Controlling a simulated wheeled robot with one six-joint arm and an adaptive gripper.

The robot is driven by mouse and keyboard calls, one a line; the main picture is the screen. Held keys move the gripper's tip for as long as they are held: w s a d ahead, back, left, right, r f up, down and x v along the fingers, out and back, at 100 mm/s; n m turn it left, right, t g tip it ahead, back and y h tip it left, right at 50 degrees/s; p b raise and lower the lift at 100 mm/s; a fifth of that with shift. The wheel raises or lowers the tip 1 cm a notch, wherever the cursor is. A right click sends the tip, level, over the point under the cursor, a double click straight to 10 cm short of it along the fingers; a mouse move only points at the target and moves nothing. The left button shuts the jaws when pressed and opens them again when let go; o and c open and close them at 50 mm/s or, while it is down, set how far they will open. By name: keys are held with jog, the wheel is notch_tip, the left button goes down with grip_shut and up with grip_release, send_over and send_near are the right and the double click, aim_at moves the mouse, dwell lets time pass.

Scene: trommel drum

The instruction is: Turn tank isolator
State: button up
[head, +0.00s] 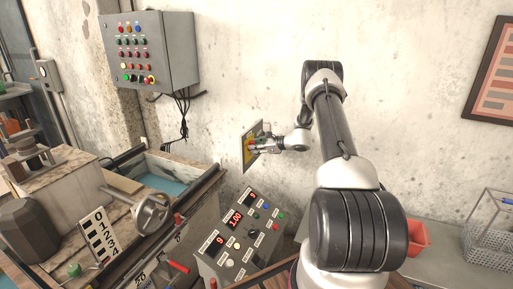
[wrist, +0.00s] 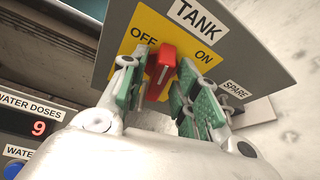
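The tank isolator is a red rotary handle (wrist: 161,70) on a yellow plate (wrist: 136,40), with a grey panel around it labelled TANK, OFF and ON. The handle stands close to upright in the wrist view, between the OFF and ON labels. My gripper (wrist: 158,92) is at the handle, its green-padded fingers on either side. A gap shows between the handle and the right finger; the left finger is close to the handle, and I cannot tell if it touches. In the head view my gripper (head: 258,146) is at the wall-side isolator panel (head: 246,158) and partly hides it.
A console with red displays and coloured buttons (head: 238,236) stands below the isolator. A grey control box (head: 150,50) hangs on the wall at upper left. A water tank with a handwheel (head: 151,212) is at left. A SPARE label (wrist: 236,89) is right of the handle.

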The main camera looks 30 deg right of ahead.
grip_shut()
jog(key=shift+n, duration=0.3)
jog(key=shift+s+a+f+n+t+h, duration=0.2)
jog(key=shift+n+t+h, duration=0.25)
jog(key=shift+n+t, duration=0.9)
jog(key=shift+s+a+f+n+t+h, duration=0.1)
jog(key=shift+f+n+t+h, duration=0.25)
jog(key=shift+n, duration=1.85)
jog(key=shift+s+a+f+n+t+h, duration=0.15)
jog(key=shift+n+t+h, duration=0.35)
jog(key=shift+n+t, duration=0.95)
jog(key=shift+n+g, duration=0.25)
jog(key=shift+n, duration=0.25)
